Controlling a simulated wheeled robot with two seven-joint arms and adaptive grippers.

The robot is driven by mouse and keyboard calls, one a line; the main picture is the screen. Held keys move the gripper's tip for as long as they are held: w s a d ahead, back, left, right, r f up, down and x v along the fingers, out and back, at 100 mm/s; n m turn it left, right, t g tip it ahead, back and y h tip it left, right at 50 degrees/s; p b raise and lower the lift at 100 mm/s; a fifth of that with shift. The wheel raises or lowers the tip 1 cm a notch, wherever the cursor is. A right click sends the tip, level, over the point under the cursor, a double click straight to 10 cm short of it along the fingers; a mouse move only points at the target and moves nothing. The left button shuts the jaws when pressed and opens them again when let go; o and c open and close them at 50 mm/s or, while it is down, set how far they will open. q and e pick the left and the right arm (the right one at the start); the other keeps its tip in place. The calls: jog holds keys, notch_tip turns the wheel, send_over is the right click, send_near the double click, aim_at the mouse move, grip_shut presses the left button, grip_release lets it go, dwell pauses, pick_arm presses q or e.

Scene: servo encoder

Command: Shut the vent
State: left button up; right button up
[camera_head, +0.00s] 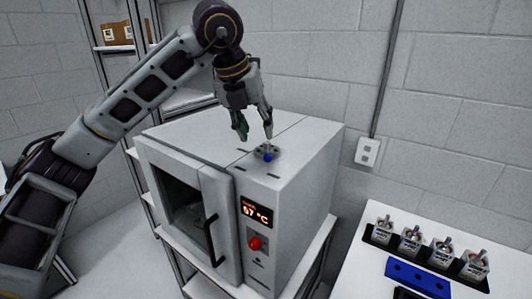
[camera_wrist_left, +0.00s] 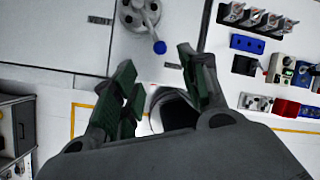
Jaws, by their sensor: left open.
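The vent (camera_head: 266,152) is a small round grey plate with holes on top of the white oven, with a lever ending in a blue knob (camera_head: 268,157). In the left wrist view the vent disc (camera_wrist_left: 138,14) is at the top, and its blue knob (camera_wrist_left: 159,47) points down and right. My left gripper (camera_head: 254,138) is open above the oven top, close to the vent. In the left wrist view its green-padded fingers (camera_wrist_left: 160,72) are spread, with the knob just beyond and between them. Nothing is between the pads. My right gripper is not in view.
A white table (camera_head: 350,270) at right holds several servos and a blue block (camera_head: 417,277). A shelf rack stands behind.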

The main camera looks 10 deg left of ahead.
aim_at(267, 155)
pick_arm(q)
jog(key=p+x, duration=0.2)
jog(key=x, duration=0.8)
jog(key=shift+w+d+f, duration=0.1)
jog(key=shift+w+f, duration=0.05)
jog(key=shift+f, duration=0.05)
jog(key=shift+c, duration=0.2)
grip_shut()
